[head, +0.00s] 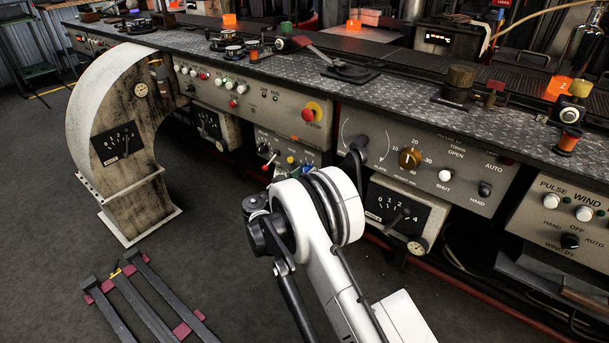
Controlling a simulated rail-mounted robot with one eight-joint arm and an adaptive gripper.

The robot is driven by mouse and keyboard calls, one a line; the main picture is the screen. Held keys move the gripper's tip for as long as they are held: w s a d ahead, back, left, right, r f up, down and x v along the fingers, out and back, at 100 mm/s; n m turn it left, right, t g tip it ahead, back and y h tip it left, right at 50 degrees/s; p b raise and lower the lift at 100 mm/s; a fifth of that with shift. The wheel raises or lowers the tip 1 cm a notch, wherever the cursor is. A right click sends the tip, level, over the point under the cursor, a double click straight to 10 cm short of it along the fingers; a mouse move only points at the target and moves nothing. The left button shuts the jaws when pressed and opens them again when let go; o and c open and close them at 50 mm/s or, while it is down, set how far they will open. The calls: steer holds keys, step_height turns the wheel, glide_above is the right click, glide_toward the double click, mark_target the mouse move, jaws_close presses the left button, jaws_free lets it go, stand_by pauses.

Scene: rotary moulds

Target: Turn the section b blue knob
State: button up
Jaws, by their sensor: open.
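A small blue knob (308,170) shows on the lower control panel, just above my arm's white rounded joint. A green part and a yellow knob (291,160) sit close beside it. The blue knob is small and partly hidden by my arm, so its turn position cannot be told. My arm reaches up from the bottom of the view in front of this panel. My gripper cannot be made out; the arm's joint seems to hide it.
A long console (420,105) with a tread-plate top runs across the view. A red emergency button (308,115), a brass knob (410,157) and a gauge box (398,214) are nearby. A curved grey housing (125,140) stands left. Dark metal bars (145,305) lie on the floor.

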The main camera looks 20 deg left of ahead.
jaws_close()
steer(key=shift+n, duration=0.4)
steer(key=n, duration=0.4)
steer(key=shift+n, duration=0.4)
steer(key=n, duration=0.5)
steer(key=shift+d+r+n, duration=0.1)
steer(key=shift+n, duration=0.6)
